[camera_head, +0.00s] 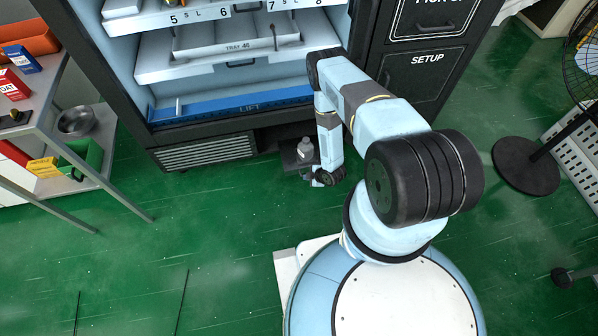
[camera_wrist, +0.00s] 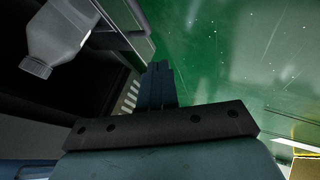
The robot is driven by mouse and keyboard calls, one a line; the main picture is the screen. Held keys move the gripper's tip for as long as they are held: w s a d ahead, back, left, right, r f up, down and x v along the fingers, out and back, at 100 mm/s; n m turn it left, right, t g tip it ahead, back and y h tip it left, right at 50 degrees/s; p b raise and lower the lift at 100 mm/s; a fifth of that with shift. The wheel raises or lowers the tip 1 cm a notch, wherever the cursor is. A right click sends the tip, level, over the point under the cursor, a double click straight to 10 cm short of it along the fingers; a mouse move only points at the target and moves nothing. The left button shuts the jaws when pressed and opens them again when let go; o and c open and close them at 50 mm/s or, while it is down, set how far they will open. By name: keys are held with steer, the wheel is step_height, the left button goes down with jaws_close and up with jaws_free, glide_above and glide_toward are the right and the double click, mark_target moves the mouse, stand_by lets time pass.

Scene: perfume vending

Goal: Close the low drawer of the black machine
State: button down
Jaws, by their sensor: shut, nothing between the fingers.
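The black machine (camera_head: 115,85) stands at the back, its upper part open. Its low drawer (camera_head: 290,160) sticks out at the bottom, near the floor, with a grey bottle (camera_head: 305,148) upright in it. In the wrist view the bottle (camera_wrist: 58,35) and the drawer's edge (camera_wrist: 128,42) show at upper left. My gripper (camera_head: 322,178) is low, at the drawer's front right. In the wrist view its fingers (camera_wrist: 158,82) are shut and empty, close beside the drawer edge; I cannot tell whether they touch it. My arm hides part of the drawer's right side.
A blue-edged lift shelf (camera_head: 235,105) and a pulled-out tray (camera_head: 230,58) are above. A side table (camera_head: 35,110) with boxes and a bowl is at left. A fan stand (camera_head: 525,165) is at right. The green floor in front is mostly clear.

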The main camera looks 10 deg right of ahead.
mark_target(295, 172)
steer(key=shift+w+a+f, duration=0.4)
steer(key=shift+w+f, duration=0.4)
steer(key=shift+w, duration=0.35)
steer(key=shift+w+a+f, duration=0.35)
steer(key=shift+w+f, duration=0.5)
steer(key=shift+w, duration=0.35)
steer(key=shift+w+a+f, duration=0.4)
steer(key=shift+w+f, duration=0.4)
steer(key=shift+w, duration=0.35)
